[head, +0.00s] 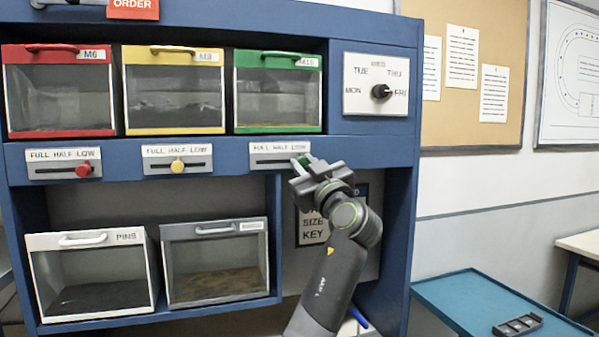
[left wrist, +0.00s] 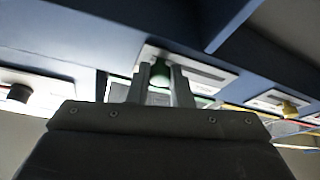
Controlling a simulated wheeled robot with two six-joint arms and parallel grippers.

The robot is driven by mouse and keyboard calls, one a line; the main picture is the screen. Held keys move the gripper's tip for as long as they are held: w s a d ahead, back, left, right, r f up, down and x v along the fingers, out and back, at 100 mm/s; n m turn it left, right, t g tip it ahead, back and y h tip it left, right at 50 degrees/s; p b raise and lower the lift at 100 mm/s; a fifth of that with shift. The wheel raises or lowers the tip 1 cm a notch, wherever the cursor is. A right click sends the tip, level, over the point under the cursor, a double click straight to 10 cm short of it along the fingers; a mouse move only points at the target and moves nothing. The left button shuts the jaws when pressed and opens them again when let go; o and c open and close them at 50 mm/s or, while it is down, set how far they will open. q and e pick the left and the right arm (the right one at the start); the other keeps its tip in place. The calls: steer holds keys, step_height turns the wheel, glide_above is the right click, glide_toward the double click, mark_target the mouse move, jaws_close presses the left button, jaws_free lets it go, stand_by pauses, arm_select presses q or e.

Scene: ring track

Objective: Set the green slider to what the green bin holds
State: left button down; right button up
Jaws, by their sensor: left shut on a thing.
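The green bin (head: 278,101), labelled M10, sits at the right of the upper row of bins. My left gripper (head: 312,172) reaches up from below and is shut on this knob. In the left wrist view the green knob (left wrist: 160,72) shows between the two fingers. My right gripper is not in view.
The red slider knob (head: 83,170) is at LOW and the yellow knob (head: 178,165) near HALF. A day dial (head: 381,91) is up to the right. Two lower bins, white (head: 140,238) and grey (head: 167,232), stand below. A blue table (head: 450,290) is at lower right.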

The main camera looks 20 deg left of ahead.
arm_select(q)
steer(key=c, duration=1.6)
jaws_free()
steer(key=shift+d, duration=0.1)
steer(key=o, duration=0.3)
steer(key=shift+w+d, duration=0.15)
steer(key=shift+d, duration=0.1)
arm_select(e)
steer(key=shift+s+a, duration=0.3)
arm_select(q)
steer(key=shift+a+f, duration=0.1)
steer(key=shift+a, duration=0.05)
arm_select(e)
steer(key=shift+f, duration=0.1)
arm_select(q)
steer(key=shift+s+f+b, duration=0.2)
steer(key=shift+s+b, duration=0.15)
steer(key=shift+s, duration=0.05)
steer(key=b+v, duration=1.1)
steer(key=v, duration=0.5)
steer(key=shift+s+d+b, duration=0.2)
steer(key=shift+d+b, duration=0.15)
steer(key=shift+d, duration=0.05)
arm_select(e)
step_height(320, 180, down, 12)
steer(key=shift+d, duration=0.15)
